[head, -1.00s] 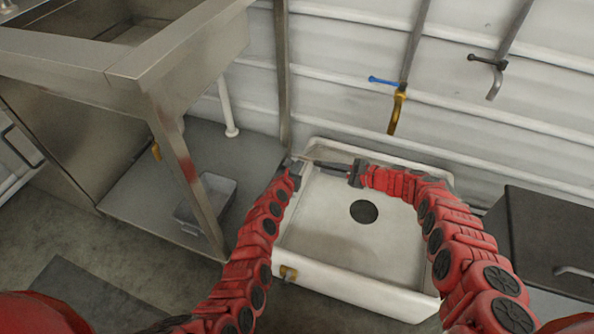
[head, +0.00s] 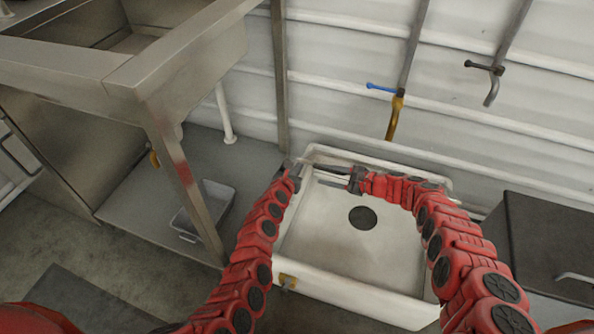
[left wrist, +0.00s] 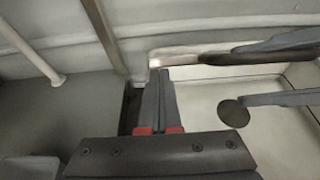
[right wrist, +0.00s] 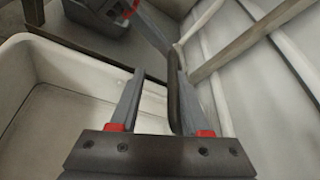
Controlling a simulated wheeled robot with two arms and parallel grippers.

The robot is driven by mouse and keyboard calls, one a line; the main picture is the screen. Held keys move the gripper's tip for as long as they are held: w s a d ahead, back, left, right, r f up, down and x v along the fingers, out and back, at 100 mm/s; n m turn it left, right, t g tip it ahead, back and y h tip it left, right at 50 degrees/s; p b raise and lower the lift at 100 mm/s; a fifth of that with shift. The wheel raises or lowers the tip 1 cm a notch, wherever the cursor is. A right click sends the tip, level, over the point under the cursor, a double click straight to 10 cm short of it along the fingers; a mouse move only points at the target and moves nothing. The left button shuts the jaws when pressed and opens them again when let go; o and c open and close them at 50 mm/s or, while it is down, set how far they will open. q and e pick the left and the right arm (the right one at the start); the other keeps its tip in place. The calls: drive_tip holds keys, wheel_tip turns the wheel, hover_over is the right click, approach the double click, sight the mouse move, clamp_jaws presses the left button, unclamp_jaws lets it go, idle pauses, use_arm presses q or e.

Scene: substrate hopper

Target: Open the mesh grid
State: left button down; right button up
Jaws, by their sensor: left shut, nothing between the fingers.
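I cannot make out a mesh grid in any view. A white square basin (head: 345,285) with a dark round hole (head: 362,217) stands on the floor ahead. My left gripper (head: 296,163) is at its far left corner; in the left wrist view its fingers (left wrist: 156,75) are together and empty. My right gripper (head: 318,173) reaches left over the basin's far side. In the right wrist view its fingers (right wrist: 160,72) are apart, with a dark bar (right wrist: 174,95) between them, nearer the right finger. Whether they touch the bar is unclear. The bar also shows in the left wrist view (left wrist: 235,58).
A steel sink table (head: 185,80) stands at the left, with a metal tray (head: 207,205) on its lower shelf. A blue-handled tap (head: 393,105) and a dark tap (head: 490,78) are on the wall behind. A dark box (head: 550,240) stands at the right.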

drive_tip(key=shift+o, duration=0.6)
drive_tip(key=shift+a, duration=0.1)
drive_tip(key=shift+s, duration=0.1)
